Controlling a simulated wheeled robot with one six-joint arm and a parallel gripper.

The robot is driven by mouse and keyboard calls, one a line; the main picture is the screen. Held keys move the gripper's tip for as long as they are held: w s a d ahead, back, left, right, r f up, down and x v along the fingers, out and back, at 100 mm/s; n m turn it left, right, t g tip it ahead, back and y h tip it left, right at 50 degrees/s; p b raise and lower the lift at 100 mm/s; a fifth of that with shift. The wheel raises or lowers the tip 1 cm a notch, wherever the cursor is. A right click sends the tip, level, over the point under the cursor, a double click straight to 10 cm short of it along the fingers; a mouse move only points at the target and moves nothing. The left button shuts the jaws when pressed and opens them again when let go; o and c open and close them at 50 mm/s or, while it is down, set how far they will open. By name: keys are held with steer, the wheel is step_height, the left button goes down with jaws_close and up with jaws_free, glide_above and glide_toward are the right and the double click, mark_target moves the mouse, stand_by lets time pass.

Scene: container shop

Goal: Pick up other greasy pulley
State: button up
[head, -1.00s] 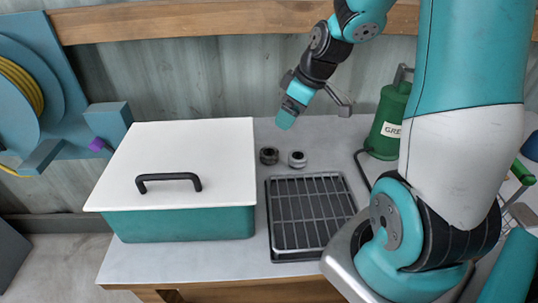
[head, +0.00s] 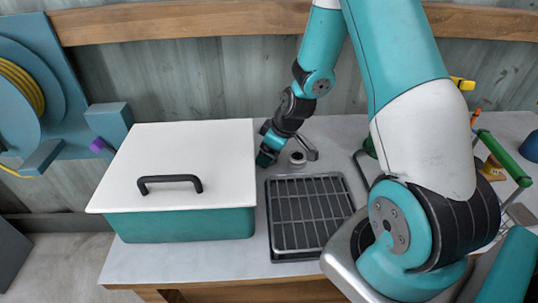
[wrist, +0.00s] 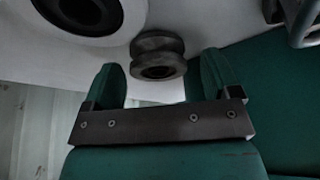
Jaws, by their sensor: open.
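My gripper (head: 265,158) points down at the bench between the lidded teal box and the lighter pulley. In the wrist view the open fingers (wrist: 157,82) stand on either side of a dark, grimy grooved pulley (wrist: 157,48). That pulley sits just past the fingertips, and no contact is visible. In the head view my gripper hides it. A large pale ring with a dark centre (wrist: 90,12), probably that pulley, is cut off in the wrist view.
The teal box (head: 185,225) with its white lid (head: 200,150) stands close on the left. A black rack tray (head: 310,215) lies in front. A green can (head: 370,147) is mostly hidden behind my arm. Tools stand at the far right.

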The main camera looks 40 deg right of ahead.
steer(key=c, duration=1)
steer(key=shift+o, duration=0.2)
